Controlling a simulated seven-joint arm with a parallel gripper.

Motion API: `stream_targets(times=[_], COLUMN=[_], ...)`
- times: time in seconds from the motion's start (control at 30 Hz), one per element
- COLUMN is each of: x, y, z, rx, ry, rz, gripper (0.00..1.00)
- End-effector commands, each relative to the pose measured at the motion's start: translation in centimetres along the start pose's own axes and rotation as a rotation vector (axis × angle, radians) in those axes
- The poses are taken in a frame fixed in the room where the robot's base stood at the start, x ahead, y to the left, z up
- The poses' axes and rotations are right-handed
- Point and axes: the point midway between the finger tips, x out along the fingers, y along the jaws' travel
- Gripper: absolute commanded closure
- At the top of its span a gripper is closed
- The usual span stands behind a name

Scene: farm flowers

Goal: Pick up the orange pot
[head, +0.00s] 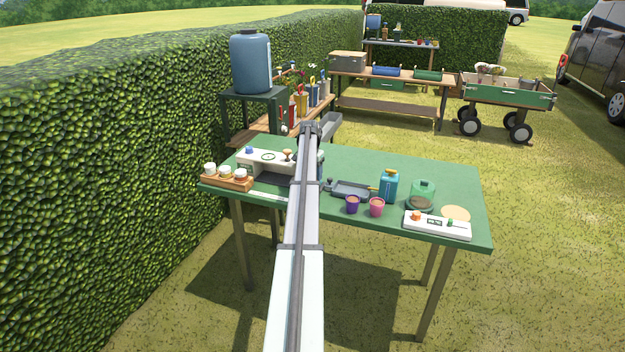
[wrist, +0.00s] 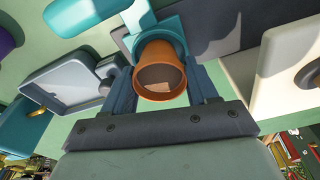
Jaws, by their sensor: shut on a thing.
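The orange pot (wrist: 160,62) is in the wrist view, between the two blue-grey fingers of my gripper (wrist: 163,78). The gripper is shut on it. I look into the pot's round mouth, which shows a brown inside. A teal part shows just behind the pot, and the green tabletop lies beyond. In the head view my own arm reaches over the green table (head: 445,178) and hides the gripper and the held pot. Whether the pot touches the table cannot be told.
Right of my arm stand a grey tray (head: 350,189), a purple pot (head: 352,204), a pink pot (head: 377,207), a blue container (head: 388,186), a green jar (head: 422,195) and a white panel (head: 437,225). To its left are a white device (head: 258,162) and a wooden rack (head: 226,181).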

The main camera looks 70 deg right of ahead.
Motion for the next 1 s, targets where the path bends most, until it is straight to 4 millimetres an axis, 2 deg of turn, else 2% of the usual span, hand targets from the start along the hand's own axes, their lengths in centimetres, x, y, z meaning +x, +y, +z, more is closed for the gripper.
stream_targets(times=[0.03, 0.3, 0.57, 0.67, 1.0], x=[0.0, 0.0, -0.6, -1.7, -7.4], y=[0.0, 0.0, 0.0, 0.0, -0.1], z=[0.0, 0.0, -0.1, -0.3, -1.0], rx=[0.000, 0.000, 0.000, 0.000, 0.000], ry=[0.000, 0.000, 0.001, 0.002, 0.002], rz=[0.000, 0.000, -0.001, -0.001, -0.001], gripper=[0.54, 0.80, 0.80, 0.80, 0.80])
